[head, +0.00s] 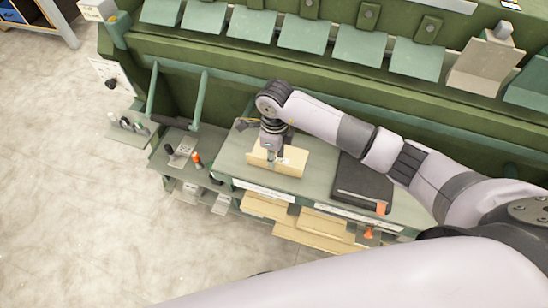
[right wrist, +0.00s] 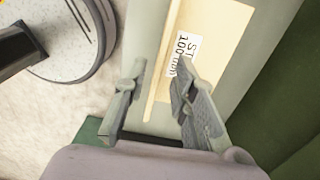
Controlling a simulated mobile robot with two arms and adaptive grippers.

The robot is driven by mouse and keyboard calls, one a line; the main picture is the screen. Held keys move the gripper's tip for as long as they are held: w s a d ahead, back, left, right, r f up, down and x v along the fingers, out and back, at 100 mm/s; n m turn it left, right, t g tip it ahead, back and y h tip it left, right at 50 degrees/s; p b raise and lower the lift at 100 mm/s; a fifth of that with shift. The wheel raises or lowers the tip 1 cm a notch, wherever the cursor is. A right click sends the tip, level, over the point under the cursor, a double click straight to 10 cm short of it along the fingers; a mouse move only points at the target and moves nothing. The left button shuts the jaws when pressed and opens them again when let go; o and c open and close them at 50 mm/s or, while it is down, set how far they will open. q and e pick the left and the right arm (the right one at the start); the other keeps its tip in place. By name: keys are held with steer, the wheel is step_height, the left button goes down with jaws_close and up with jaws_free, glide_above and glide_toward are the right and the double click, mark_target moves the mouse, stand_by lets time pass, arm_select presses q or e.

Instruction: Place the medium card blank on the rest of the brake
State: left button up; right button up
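A tan card piece (head: 292,161) sits on the grey-green rest (head: 228,158) at the front of the brake (head: 225,50). In the right wrist view the card (right wrist: 213,30) carries a white label partly reading "ST" and "100", and has a thin raised-looking edge strip. I cannot tell its size class. My right gripper (head: 271,150) is directly over the card and hides part of it. In the right wrist view its fingers (right wrist: 160,90) are apart, with the strip between them; neither visibly pinches it. My left gripper is not in view.
More tan card pieces (head: 265,207) lie in slots below the rest. A dark flat case (head: 362,182) lies to the right on the rest. Small tools, one orange (head: 196,158), are at left. Green clamp plates (head: 305,33) line the brake above. The floor at left is clear.

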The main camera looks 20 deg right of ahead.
step_height(320, 180, up, 10)
stand_by(0.3)
steer(key=shift+w, duration=0.1)
stand_by(0.3)
